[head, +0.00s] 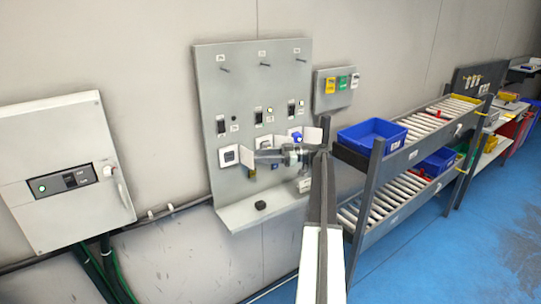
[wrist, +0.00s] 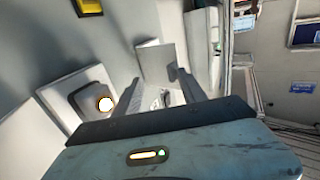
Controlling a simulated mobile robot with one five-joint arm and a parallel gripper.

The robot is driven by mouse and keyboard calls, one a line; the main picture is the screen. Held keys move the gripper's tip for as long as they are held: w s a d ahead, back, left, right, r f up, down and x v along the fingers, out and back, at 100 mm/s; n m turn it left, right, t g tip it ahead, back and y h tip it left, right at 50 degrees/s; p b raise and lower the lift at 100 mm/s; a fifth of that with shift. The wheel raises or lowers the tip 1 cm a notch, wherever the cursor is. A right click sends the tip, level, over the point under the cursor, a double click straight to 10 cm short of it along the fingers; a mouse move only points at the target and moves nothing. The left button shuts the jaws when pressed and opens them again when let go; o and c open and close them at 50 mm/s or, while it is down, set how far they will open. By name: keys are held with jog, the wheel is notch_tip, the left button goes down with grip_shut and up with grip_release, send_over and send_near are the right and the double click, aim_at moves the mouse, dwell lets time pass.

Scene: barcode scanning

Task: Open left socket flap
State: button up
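The left socket (head: 229,156) is a white plate with a grey square, low on the grey wall board in the head view. A pale flap (head: 246,157) stands out at its right side and looks open. My gripper (head: 262,155) reaches in from the right, close to this flap. In the wrist view my gripper (wrist: 160,85) has its two dark fingers apart. A white flap (wrist: 155,62) shows near and beyond the fingertips; I cannot tell whether they touch it. A grey socket body (wrist: 88,95) with a round glowing light is left of the fingers.
The middle socket (head: 264,142) and right socket (head: 296,136) are on the same board, the right one with a blue part and an outstanding flap (head: 312,135). A ledge (head: 245,216) juts out below. A roller rack with a blue bin (head: 371,134) stands right.

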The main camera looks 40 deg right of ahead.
jog(key=shift+w, duration=0.2)
jog(key=v, duration=0.8)
jog(key=shift+s, duration=0.2)
jog(key=shift+a, duration=0.1)
